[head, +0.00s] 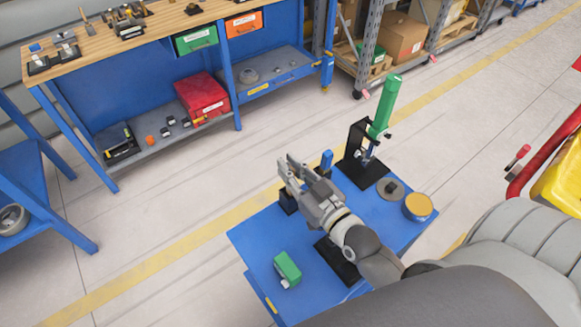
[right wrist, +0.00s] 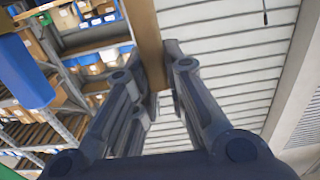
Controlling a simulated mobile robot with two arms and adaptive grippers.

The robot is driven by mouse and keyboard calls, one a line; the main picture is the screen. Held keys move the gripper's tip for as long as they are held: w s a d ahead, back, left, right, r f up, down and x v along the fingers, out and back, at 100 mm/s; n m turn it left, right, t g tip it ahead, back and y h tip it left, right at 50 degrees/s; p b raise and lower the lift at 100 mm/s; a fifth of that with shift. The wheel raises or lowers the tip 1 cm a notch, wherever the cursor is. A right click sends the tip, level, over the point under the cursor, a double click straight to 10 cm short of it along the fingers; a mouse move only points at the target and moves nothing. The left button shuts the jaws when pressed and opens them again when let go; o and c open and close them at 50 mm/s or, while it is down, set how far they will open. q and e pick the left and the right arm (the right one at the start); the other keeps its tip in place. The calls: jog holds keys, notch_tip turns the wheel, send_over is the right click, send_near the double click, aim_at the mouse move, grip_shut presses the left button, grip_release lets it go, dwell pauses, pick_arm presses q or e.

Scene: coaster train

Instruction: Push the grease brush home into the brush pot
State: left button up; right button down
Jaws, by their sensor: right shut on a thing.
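My right gripper (head: 290,168) is over the left back edge of the blue table (head: 248,238). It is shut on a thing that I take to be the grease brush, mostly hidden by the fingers. A small dark pot (head: 288,203), seemingly the brush pot, stands just below the fingertips. How far the brush sits in the pot cannot be seen. In the right wrist view the fingers (right wrist: 160,75) are close together, with a brown band behind or between them; I cannot tell what it is. My left gripper is not in view.
A blue upright piece (head: 326,158) stands close behind the gripper. A green cylinder (head: 385,105) on a black stand, a grey disc (head: 390,189) and a yellow-topped tin (head: 418,206) are to the right. A green block (head: 287,268) lies at the front left.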

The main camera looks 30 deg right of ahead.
jog(key=shift+f, duration=0.3)
jog(key=c, duration=0.6)
grip_release()
jog(key=shift+s, duration=0.1)
jog(key=s+d+p, duration=0.1)
jog(key=s, duration=0.5)
jog(key=shift+s, duration=0.4)
dwell(0.9)
